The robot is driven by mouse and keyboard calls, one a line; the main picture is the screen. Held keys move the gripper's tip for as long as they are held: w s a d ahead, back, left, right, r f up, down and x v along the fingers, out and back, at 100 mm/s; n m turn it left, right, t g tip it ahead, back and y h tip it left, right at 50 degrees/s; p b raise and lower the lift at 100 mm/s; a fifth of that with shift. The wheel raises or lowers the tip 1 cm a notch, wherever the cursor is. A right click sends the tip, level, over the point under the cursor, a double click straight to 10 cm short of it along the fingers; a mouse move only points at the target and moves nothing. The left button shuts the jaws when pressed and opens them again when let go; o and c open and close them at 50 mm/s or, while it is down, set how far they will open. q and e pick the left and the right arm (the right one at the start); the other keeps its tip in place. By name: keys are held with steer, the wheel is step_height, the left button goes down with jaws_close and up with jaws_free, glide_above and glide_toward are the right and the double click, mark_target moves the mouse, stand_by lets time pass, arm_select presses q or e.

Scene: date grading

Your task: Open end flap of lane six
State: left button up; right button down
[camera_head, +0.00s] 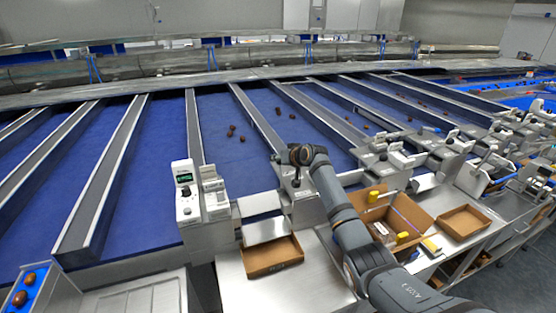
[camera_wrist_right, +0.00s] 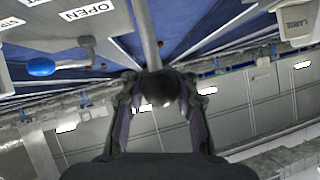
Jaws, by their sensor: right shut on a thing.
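My right gripper (camera_head: 297,156) is at the lower end of a blue sloping lane (camera_head: 258,155). In the right wrist view its two fingers (camera_wrist_right: 160,88) are closed around the dark round knob (camera_wrist_right: 158,90) of a grey lever rod (camera_wrist_right: 147,40). The lever (camera_head: 296,180) stands on a metal housing at the lane's end. An OPEN label (camera_wrist_right: 87,10) shows near the rod. I cannot read a lane number, and the flap's position is unclear. My left gripper is not in view.
A white control box (camera_head: 186,194) stands left of the gripper. An empty cardboard tray (camera_head: 272,258) sits on the steel shelf below. A larger carton (camera_head: 415,215) with yellow-topped items and another tray (camera_head: 465,222) lie right of my arm. Several dates (camera_head: 232,131) lie on the lanes.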

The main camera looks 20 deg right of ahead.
stand_by(0.7)
steer(key=c, duration=1)
jaws_free()
steer(key=shift+d+f, duration=0.1)
steer(key=shift+d, duration=0.05)
steer(key=v, duration=1.2)
